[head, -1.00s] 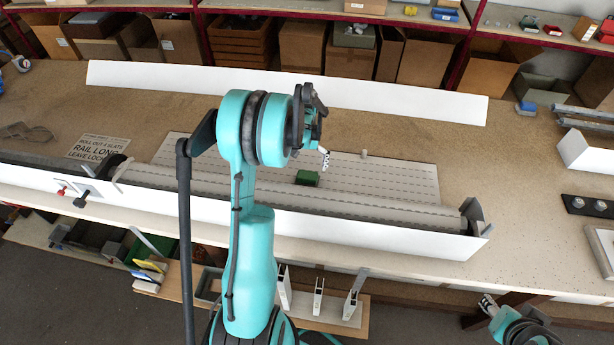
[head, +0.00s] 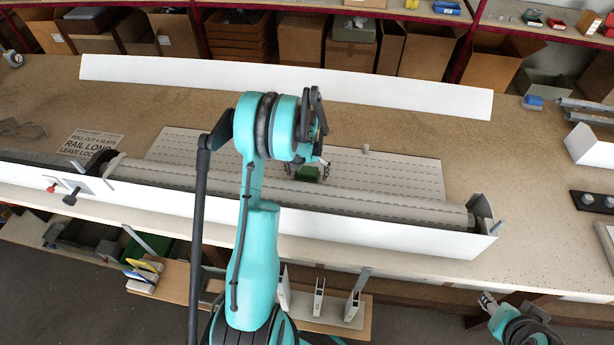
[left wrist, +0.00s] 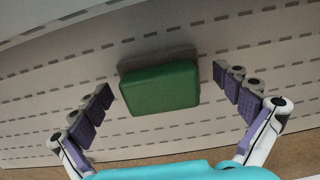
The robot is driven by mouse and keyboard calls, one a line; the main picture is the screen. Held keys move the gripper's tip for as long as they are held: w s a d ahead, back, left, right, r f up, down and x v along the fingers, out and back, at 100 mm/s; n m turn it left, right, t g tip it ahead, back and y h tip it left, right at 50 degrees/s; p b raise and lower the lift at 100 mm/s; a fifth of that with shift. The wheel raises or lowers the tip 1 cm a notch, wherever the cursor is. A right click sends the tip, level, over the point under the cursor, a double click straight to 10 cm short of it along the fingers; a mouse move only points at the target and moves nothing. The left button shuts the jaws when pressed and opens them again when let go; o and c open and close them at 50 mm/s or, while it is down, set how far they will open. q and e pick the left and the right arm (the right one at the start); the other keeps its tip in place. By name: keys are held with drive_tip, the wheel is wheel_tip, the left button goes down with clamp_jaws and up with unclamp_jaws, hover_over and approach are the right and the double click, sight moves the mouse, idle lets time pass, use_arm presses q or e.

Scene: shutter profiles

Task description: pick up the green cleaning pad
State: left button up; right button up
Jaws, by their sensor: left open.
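The green cleaning pad (head: 307,174) lies on the grey slatted shutter curtain (head: 400,175), just behind the rolled part. It also shows in the left wrist view (left wrist: 160,88) as a rounded green block. My left gripper (head: 308,166) is over the pad, pointing down. In the left wrist view its fingers (left wrist: 168,95) are open, one on each side of the pad, with a gap on both sides. My right gripper (head: 487,300) is low at the right, below the table's front edge, too small to tell its state.
The shutter roll (head: 300,197) lies in a long white box profile (head: 350,232) along the table front. A white strip (head: 290,83) lies at the back. A printed sign (head: 92,143) is at the left. Bare table (head: 500,160) is free at the right.

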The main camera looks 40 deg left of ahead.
use_arm(q)
drive_tip(key=c, duration=1.2)
drive_tip(key=shift+r, duration=0.1)
